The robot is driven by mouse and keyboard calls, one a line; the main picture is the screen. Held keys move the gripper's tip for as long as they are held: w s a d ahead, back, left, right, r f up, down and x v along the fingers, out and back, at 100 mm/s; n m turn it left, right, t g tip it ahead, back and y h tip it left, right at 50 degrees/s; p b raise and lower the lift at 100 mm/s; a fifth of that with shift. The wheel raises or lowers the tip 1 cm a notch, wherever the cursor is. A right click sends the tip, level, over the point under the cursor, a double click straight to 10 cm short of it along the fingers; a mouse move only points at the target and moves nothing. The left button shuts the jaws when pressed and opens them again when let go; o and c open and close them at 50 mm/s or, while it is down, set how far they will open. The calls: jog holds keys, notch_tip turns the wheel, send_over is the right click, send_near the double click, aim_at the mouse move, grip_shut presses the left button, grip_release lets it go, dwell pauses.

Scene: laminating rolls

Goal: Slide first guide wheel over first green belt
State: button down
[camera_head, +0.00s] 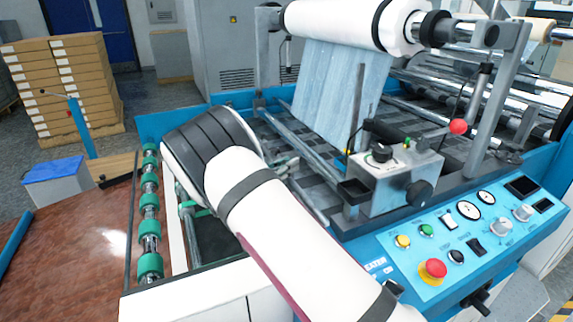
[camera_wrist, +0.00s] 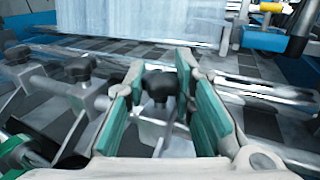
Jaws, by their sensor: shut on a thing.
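In the wrist view my gripper (camera_wrist: 160,75) has its green-padded fingers closed around a black knob (camera_wrist: 158,86), which sits on a metal bracket that looks like a guide wheel holder. Two more black knobs (camera_wrist: 80,69) and (camera_wrist: 17,56) stand on similar brackets to the left along a metal bar. A green band (camera_wrist: 14,146) shows at the lower left; I cannot tell if it is a belt. In the head view the gripper (camera_head: 286,165) is mostly hidden behind my arm, and the held knob is hidden. The wheel under the knob cannot be made out.
Green rollers (camera_head: 150,228) line a shaft on the left, beside a brown table (camera_head: 65,235). A film web (camera_head: 330,85) hangs from the white roll (camera_head: 350,22). A control box (camera_head: 395,180) and a blue panel (camera_head: 455,235) stand right of my arm.

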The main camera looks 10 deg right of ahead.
jog(key=s+p, duration=0.1)
jog(key=s, duration=0.2)
jog(key=s+d+p, duration=0.1)
jog(key=s+p, duration=0.1)
jog(key=s, duration=0.1)
jog(key=s+p, duration=0.2)
jog(key=shift+s+d, duration=0.35)
jog(key=shift+s, duration=0.05)
jog(key=shift+f, duration=0.1)
jog(key=c, duration=1.3)
grip_release()
jog(key=shift+v, duration=3.75)
jog(key=shift+w, duration=0.1)
jog(key=shift+c, duration=0.2)
